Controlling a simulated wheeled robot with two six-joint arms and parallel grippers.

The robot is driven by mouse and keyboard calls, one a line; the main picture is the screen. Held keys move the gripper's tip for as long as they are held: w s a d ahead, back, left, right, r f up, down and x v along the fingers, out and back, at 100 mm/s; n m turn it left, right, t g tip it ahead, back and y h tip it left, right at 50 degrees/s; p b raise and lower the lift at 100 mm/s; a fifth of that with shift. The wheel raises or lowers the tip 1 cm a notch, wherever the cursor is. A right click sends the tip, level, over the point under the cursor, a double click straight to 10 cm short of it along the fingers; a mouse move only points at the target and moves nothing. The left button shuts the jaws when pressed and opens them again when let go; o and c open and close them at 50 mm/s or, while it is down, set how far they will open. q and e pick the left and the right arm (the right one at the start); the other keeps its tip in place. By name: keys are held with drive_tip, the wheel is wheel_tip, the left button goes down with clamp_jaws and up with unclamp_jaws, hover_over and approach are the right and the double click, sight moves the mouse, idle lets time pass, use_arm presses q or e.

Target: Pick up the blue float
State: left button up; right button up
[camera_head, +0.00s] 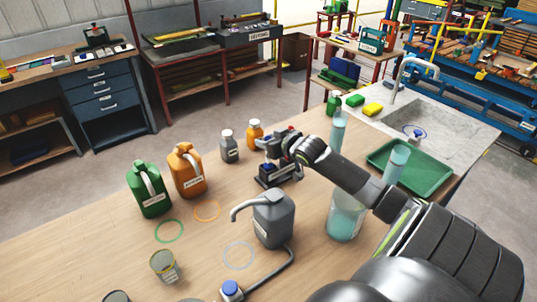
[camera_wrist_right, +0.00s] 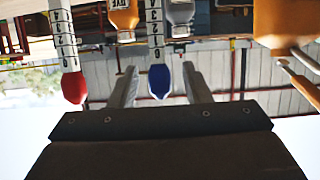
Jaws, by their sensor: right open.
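The blue float (camera_wrist_right: 160,80) shows in the right wrist view as a blue bulb on a white stem with printed marks. It lies between the two spread fingers of my right gripper (camera_wrist_right: 160,70), with a visible gap on each side. A red float (camera_wrist_right: 74,88) on a similar stem is to its left, outside the fingers. In the head view my right gripper (camera_head: 279,147) is over a small dark stand (camera_head: 278,174) on the wooden table. A small blue spot shows there, and the gripper partly hides the stand. My left gripper is not in view.
A grey can with a spout (camera_head: 274,218) stands in front of the stand. A grey bottle (camera_head: 229,148) and small orange bottle (camera_head: 254,135) are behind it, left. Orange (camera_head: 187,170) and green jugs (camera_head: 148,190) stand farther left. A glass beaker (camera_head: 344,215) is under my right arm.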

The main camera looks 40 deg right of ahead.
drive_tip(key=shift+x, duration=1.15)
drive_tip(key=shift+s, duration=0.1)
clamp_jaws()
